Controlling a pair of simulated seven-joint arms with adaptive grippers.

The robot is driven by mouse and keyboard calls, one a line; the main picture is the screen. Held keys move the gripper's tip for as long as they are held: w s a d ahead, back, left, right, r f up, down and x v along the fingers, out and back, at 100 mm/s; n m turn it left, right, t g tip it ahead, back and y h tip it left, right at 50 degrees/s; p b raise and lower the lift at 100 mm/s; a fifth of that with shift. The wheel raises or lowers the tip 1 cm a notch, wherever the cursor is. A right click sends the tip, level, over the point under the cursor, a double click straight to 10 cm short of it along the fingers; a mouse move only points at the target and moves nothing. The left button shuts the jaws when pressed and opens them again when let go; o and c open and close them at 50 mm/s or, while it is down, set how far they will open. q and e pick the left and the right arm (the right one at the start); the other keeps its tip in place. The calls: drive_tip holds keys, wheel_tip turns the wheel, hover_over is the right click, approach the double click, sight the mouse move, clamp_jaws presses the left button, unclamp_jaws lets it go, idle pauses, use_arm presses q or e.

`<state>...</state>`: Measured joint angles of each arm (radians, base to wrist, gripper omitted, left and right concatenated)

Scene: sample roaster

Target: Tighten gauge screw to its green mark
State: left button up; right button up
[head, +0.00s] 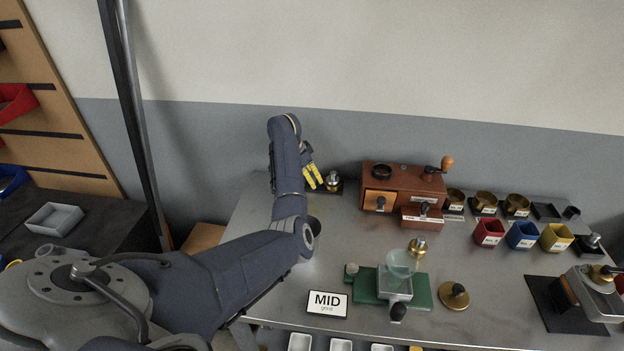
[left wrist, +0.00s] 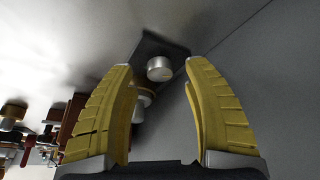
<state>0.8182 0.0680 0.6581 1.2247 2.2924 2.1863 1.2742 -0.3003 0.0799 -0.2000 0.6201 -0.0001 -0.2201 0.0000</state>
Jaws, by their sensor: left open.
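My left gripper (head: 314,176) has yellow fingers and is at the back of the table, beside a small fitting with a silver knob (head: 332,177) on a dark base. In the left wrist view the fingers of my left gripper (left wrist: 160,66) are open and apart, with nothing held. The silver knob (left wrist: 160,67) shows between the fingertips, on a dark plate (left wrist: 160,46). I cannot tell how far it is from the fingers. I take this knob for the gauge screw, but no label confirms it. No green mark can be made out. My right gripper is not in view.
A brown wooden grinder box (head: 405,183) stands just right of the left gripper. Several brass cups and red (head: 489,232), blue (head: 522,235) and yellow (head: 557,237) bins stand farther right. The table's left middle is partly under my arm.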

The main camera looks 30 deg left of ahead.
use_arm(q)
drive_tip(key=shift+x, duration=0.8)
drive_tip(key=shift+c, duration=0.3)
